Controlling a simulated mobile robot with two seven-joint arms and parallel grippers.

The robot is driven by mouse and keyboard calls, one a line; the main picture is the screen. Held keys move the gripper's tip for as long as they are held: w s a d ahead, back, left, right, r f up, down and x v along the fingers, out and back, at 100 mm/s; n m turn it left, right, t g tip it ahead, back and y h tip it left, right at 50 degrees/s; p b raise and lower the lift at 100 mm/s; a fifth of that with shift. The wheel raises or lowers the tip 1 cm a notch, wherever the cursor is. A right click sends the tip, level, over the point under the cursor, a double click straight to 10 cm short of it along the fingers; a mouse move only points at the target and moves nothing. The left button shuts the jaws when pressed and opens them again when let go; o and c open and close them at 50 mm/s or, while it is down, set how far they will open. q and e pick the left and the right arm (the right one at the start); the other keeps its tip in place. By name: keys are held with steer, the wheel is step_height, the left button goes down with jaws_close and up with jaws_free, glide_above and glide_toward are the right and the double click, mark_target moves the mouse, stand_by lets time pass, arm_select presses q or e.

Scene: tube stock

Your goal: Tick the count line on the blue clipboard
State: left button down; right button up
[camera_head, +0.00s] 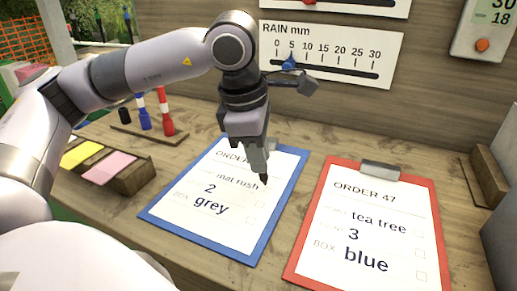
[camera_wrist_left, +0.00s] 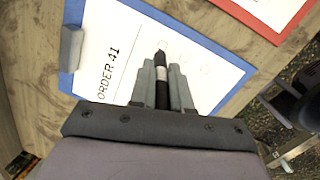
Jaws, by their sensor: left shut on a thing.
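The blue clipboard (camera_head: 200,239) lies on the bench with a white sheet reading "mat rush", "2" and "BOX grey", and faint tick boxes down its right side. It also shows in the left wrist view (camera_wrist_left: 190,33), headed "ORDER 41". My left gripper (camera_head: 262,165) is shut on a dark pen (camera_wrist_left: 162,92) with a pale band. It holds the pen point down over the upper right part of the sheet, hiding part of the heading. I cannot tell whether the tip touches the paper. No tick shows in the visible boxes. My right gripper is not in view.
A red clipboard (camera_head: 306,222), "ORDER 47", lies close on the right. At the left are a rack with a blue marker (camera_head: 143,118) and a red marker (camera_head: 166,112), and a block with yellow and pink pads (camera_head: 108,167). A rain gauge board (camera_head: 385,52) stands behind.

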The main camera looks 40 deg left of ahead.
arm_select(q)
steer(key=shift+f, duration=0.2)
stand_by(0.5)
steer(key=shift+f+b, duration=0.2)
steer(key=shift+b, duration=0.35)
steer(key=shift+f+b, duration=0.25)
steer(key=shift+b, duration=0.1)
stand_by(0.7)
steer(key=shift+s+d+b, duration=0.15)
steer(key=shift+d+b, duration=0.1)
steer(key=shift+b, duration=0.05)
stand_by(0.4)
stand_by(0.3)
steer(key=shift+w+d, duration=0.2)
steer(key=shift+w, duration=0.4)
stand_by(0.5)
steer(key=shift+b, duration=0.3)
steer(key=shift+r, duration=0.15)
